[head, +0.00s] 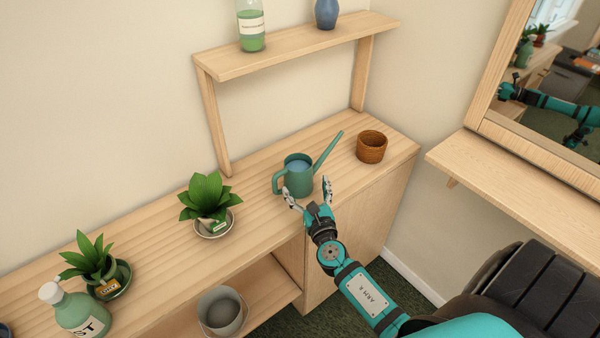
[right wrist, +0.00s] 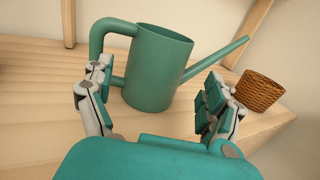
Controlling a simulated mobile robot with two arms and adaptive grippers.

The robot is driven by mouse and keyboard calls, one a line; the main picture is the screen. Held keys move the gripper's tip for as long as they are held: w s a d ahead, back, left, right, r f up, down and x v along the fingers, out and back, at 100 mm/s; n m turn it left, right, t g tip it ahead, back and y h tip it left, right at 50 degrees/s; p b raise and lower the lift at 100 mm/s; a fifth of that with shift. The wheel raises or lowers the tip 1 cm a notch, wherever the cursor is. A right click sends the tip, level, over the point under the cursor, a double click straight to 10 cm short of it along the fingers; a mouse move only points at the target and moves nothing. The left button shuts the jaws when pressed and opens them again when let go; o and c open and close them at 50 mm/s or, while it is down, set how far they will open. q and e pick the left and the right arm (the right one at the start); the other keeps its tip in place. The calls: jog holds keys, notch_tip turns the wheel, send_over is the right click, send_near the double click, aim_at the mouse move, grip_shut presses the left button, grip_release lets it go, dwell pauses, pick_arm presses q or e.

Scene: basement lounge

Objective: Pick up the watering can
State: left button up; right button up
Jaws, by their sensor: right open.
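The green watering can (head: 298,178) stands upright on the wooden cabinet top, its handle to the left and its long spout rising to the right. Its open top shows a blue inside. My right gripper (head: 308,193) is open just in front of the can. In the right wrist view, the can (right wrist: 157,70) stands beyond and between the spread fingers of my right gripper (right wrist: 155,100). The left finger is in front of the handle, the right finger near the spout's base. I cannot tell whether either finger touches it. My left gripper is not in view.
A brown woven pot (head: 371,147) stands right of the can, also in the right wrist view (right wrist: 260,90). A potted plant (head: 207,200) stands to the left. A raised wooden shelf (head: 290,50) is behind. A wooden ledge (head: 515,185) and mirror (head: 560,75) are at right.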

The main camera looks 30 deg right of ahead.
aim_at(302, 182)
jog(key=shift+f+x, duration=0.2)
jog(key=shift+x, duration=2.5)
jog(key=shift+a, duration=0.2)
jog(key=shift+c, duration=0.6)
jog(key=c, duration=1.3)
jog(key=shift+r, duration=0.1)
